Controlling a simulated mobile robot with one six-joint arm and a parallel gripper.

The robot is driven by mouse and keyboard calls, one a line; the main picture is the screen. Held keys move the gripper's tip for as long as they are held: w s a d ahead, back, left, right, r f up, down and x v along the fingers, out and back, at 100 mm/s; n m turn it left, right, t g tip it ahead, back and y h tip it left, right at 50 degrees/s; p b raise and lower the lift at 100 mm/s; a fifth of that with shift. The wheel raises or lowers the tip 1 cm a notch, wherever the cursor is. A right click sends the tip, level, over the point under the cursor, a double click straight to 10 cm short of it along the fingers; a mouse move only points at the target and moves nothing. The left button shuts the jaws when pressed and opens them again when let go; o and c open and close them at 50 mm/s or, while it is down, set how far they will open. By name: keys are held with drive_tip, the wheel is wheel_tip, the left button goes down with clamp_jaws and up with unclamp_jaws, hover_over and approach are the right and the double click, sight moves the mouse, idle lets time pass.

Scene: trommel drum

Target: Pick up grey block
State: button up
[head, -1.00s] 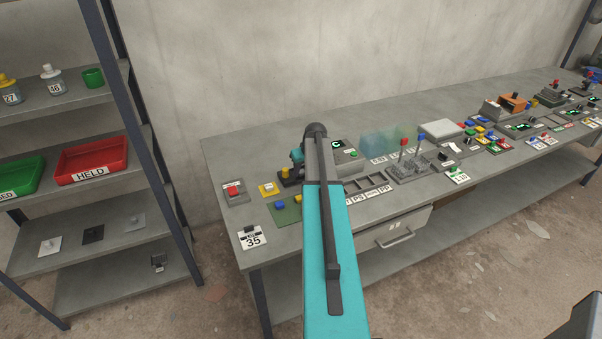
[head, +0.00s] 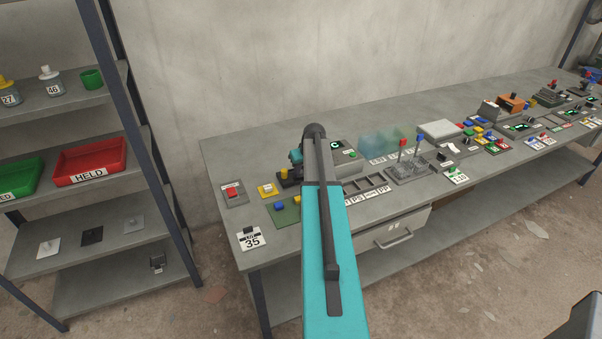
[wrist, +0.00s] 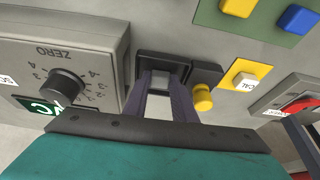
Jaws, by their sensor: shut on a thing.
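In the wrist view, a small grey block (wrist: 161,83) sits between my two fingertips, in front of a dark square holder (wrist: 165,58). My gripper (wrist: 162,88) is shut on the grey block. The block seems to be at the holder, and I cannot tell whether it is clear of it. In the head view, my teal arm reaches over the left end of the bench and hides my fingertips and the block.
In the wrist view, a dial box (wrist: 60,60) is close on the left. A yellow knob (wrist: 203,99), a yellow CAL button plate (wrist: 249,70) and a red switch (wrist: 300,106) are on the right. The grey bench (head: 225,150) has bare space along its back edge.

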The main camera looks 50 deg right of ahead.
sight(302, 177)
drive_tip(key=shift+r, duration=0.1)
wheel_tip(302, 177, up, 10)
drive_tip(key=b, duration=0.3)
idle(0.4)
idle(0.8)
